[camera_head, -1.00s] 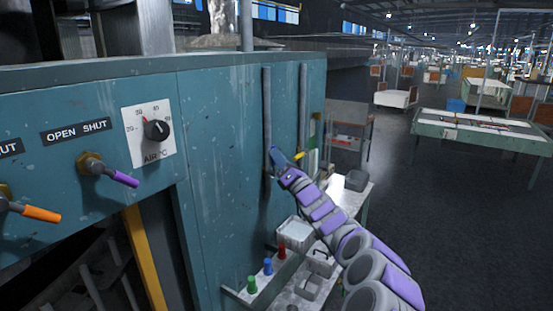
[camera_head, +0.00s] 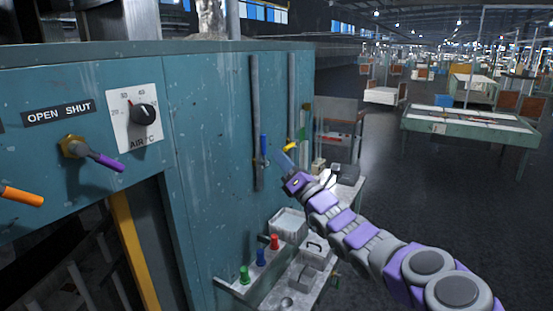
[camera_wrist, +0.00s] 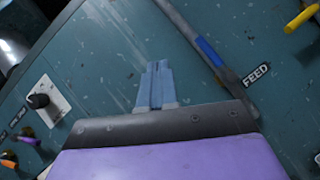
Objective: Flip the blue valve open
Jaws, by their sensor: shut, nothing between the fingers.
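The blue valve handle (camera_head: 263,146) is on the left vertical pipe (camera_head: 256,90) on the side of the teal cabinet. It stands upright, in line with the pipe. In the wrist view the blue handle (camera_wrist: 210,53) also lies along the pipe, above a "FEED" label (camera_wrist: 256,75). My gripper (camera_head: 286,161) is to the right of the handle in the head view, apart from it. In the wrist view my gripper's light-blue fingers (camera_wrist: 155,82) are together and empty, pointing at the teal panel left of the pipe.
A yellow handle (camera_head: 291,147) is on the second pipe, to the right. The cabinet front has a purple-tipped lever (camera_head: 104,161), an orange-tipped lever (camera_head: 22,196) and a temperature dial (camera_head: 143,115). Below, green, blue and red pegs stand on a shelf beside a bench. Open floor is at right.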

